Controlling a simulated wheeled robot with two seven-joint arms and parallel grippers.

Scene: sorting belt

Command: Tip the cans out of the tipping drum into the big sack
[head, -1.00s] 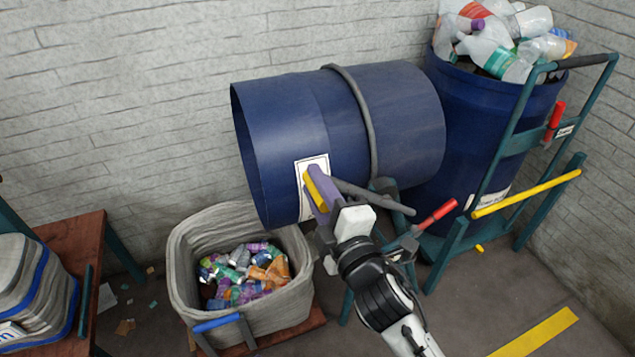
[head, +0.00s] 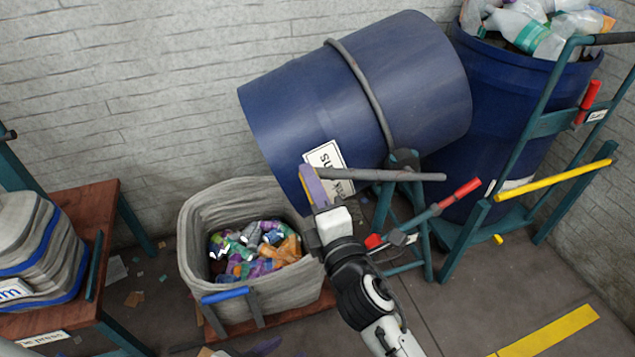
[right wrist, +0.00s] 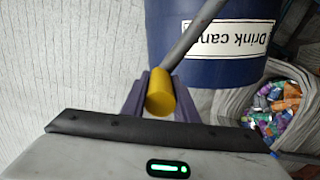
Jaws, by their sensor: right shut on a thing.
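The blue tipping drum (head: 310,105) lies tilted in its stand, closed end raised to the right, mouth end low at the left. Its inside is hidden. The big grey sack (head: 190,235) stands open below the mouth, with several crumpled cans (head: 255,250) in it; it also shows in the right wrist view (right wrist: 234,102). My right gripper (head: 312,187) is shut on the yellow grip (right wrist: 160,95) of the drum's grey lever (head: 385,175), in front of the drum's label (head: 325,156). I see no cans falling. My left gripper is out of view.
A full blue barrel of plastic bottles (head: 535,35) stands at the right behind a teal frame with a yellow bar (head: 555,181). A red-handled lever (head: 460,192) sticks out by the drum stand. A brown table (head: 95,215) with a folded sack is at the left.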

